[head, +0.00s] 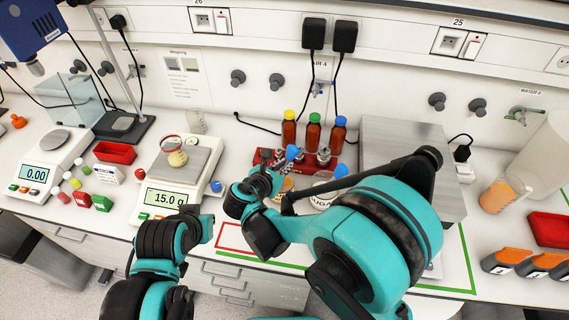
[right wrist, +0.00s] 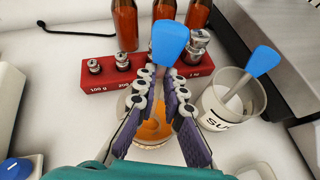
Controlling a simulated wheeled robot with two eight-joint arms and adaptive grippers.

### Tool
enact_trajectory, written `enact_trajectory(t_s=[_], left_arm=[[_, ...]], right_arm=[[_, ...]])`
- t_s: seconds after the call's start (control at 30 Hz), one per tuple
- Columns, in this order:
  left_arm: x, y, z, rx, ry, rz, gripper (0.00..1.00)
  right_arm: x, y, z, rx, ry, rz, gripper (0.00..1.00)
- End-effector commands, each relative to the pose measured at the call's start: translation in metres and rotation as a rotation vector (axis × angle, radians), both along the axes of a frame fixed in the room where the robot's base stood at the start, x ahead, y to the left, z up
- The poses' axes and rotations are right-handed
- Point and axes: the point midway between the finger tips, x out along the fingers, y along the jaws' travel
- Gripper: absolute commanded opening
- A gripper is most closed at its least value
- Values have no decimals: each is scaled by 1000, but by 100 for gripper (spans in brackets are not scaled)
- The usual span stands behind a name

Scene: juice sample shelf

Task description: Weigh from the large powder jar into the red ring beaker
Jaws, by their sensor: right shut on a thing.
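The red ring beaker (head: 173,151) stands upright on the pan of a balance that reads 15.0 g, with pale yellowish contents. My right gripper (head: 287,163) is shut on a blue-handled spoon (right wrist: 169,42). In the right wrist view the fingers (right wrist: 162,82) are over a round jar with orange contents (right wrist: 152,128). I cannot tell which jar is the large powder jar.
A red weight block (right wrist: 105,79) stands behind the jars, with brown bottles (head: 313,135) behind it. A steel box (head: 405,135) is to the right. A second balance (head: 40,174) reads 0.00 at left. An orange-filled beaker (head: 497,196) stands far right.

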Motion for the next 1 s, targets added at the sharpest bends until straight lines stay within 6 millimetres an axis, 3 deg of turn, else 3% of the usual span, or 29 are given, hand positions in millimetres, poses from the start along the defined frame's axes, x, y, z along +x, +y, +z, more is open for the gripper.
enact_trajectory(t_s=[0.13, 0.3, 1.0], left_arm=[[0, 0, -12, 0, 0, 0, 0], [0, 0, 10, 0, 0, 0, 0], [0, 0, 68, 0, 0, 0, 0]], right_arm=[[-1, 1, -15, 0, 0, 0, 0], [3, -3, -7, 43, 49, -2, 0], [21, -19, 8, 274, 310, -3, 0]])
